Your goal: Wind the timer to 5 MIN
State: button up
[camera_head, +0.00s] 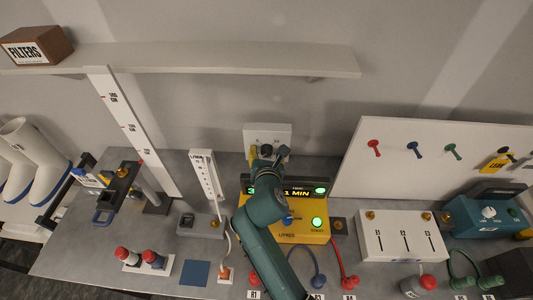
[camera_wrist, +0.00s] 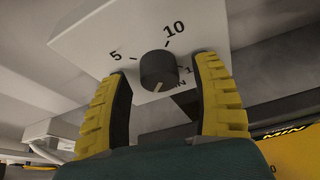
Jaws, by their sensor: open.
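The timer is a white box (camera_head: 281,130) on the wall behind the bench. In the wrist view the timer face (camera_wrist: 88,38) fills the upper middle, with printed marks 5 and 10 above a black round knob (camera_wrist: 158,68). Smaller print at the knob's lower right is partly hidden by a finger. A pale mark shows near the knob's lower edge. My gripper (camera_wrist: 162,74) is open, one yellow-padded finger on each side of the knob, with gaps showing. In the head view my gripper (camera_head: 268,152) is in front of the timer and hides its lower part.
A yellow unit (camera_head: 315,237) with a lit "1 MIN" display and green lights stands beneath my arm. A shelf (camera_head: 220,58) runs above the timer. A white pegboard (camera_head: 400,170) stands to the right. A tall ruled post (camera_head: 128,125) stands to the left.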

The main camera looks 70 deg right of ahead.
grip_shut()
